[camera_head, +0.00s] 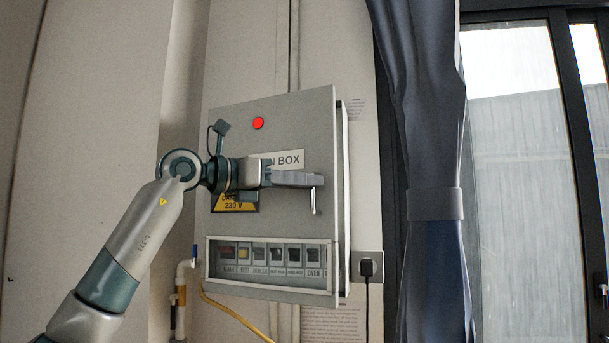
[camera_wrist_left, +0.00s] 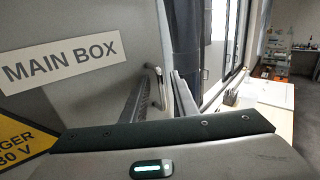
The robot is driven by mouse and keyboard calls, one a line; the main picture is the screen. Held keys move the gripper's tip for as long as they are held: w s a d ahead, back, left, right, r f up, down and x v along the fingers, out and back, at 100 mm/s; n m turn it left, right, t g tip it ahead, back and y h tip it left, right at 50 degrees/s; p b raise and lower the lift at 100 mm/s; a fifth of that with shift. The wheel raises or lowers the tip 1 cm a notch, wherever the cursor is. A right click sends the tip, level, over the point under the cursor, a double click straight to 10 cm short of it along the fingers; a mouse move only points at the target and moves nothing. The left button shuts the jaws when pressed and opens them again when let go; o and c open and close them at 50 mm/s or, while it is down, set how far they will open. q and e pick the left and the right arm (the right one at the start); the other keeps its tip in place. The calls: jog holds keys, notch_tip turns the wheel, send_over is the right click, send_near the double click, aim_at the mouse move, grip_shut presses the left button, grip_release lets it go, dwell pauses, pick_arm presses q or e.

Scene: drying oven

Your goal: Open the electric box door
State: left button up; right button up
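The electric box door (camera_head: 290,215) is a grey panel with a red button, a MAIN BOX label and a yellow warning sign. A dark gap shows along its right edge, between it and the box body (camera_head: 346,150); I cannot tell if it is ajar. The slim metal handle (camera_head: 315,200) is near that edge. My left gripper (camera_head: 312,180) reaches across the door to the handle. In the left wrist view, the handle (camera_wrist_left: 158,88) shows between the two fingers (camera_wrist_left: 163,90), with a gap at the right finger. My right gripper is not in view.
A row of labelled switches (camera_head: 270,260) sits low on the box. A plug and socket (camera_head: 367,267) are right of it, and a yellow cable (camera_head: 235,314) hangs below. A blue curtain (camera_head: 430,140) and window stand farther right.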

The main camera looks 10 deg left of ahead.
pick_arm(q)
jog(key=shift+w+d, duration=0.15)
jog(key=shift+c, duration=0.6)
grip_shut()
dwell(0.9)
